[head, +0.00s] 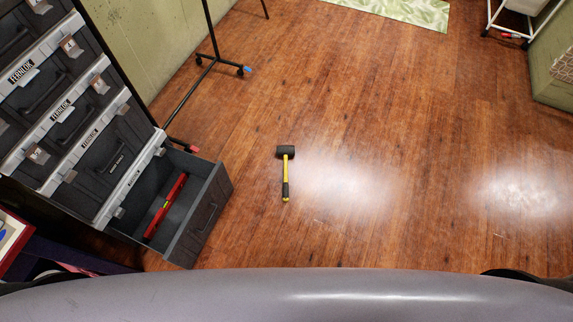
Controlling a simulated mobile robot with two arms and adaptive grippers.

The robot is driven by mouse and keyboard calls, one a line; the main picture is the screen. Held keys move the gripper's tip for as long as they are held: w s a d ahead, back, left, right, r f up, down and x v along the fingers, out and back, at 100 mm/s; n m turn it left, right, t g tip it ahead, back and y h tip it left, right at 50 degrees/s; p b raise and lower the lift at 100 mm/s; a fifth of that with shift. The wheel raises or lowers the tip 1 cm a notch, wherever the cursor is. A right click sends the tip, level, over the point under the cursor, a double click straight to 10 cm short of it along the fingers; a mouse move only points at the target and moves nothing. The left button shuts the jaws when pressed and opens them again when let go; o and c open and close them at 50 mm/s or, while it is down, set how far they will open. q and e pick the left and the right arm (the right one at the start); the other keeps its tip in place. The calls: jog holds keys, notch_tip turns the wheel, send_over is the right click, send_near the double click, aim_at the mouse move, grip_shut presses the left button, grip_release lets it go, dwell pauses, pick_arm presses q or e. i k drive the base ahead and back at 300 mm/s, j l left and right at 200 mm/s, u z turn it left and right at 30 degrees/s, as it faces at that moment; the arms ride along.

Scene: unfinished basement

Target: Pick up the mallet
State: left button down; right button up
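The mallet (286,172) lies on the wooden floor near the middle of the head view. It has a black head at the far end and a yellow handle with a black grip pointing toward me. Nothing touches it or covers it. Neither of my grippers shows in the head view.
A grey drawer cabinet (84,142) stands at the left; its open bottom drawer (208,213) holds a red level (166,206). A black wheeled rack (216,58) stands behind. A patterned rug (398,10) lies far back. The floor around the mallet and rightward is clear.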

aim_at(285, 152)
jog(key=z, duration=0.5)
jog(key=i+l+z, duration=0.2)
jog(key=z, duration=0.2)
jog(key=i+l+z, duration=0.2)
jog(key=z, duration=0.25)
jog(key=i+l+z, duration=0.1)
jog(key=i+z, duration=0.3)
jog(key=i+j+u, duration=0.25)
jog(key=i+u, duration=0.55)
jog(key=i, duration=0.2)
jog(key=i+u, duration=0.4)
jog(key=i+l+u, duration=0.4)
jog(key=i, duration=0.15)
jog(key=i+j+u, duration=0.15)
jog(key=i+u, duration=0.65)
jog(key=i, duration=0.2)
jog(key=i+l+u, duration=0.1)
jog(key=i+u, duration=0.3)
jog(key=i+l+u, duration=0.4)
jog(key=i, duration=0.15)
jog(key=u, duration=2.3)
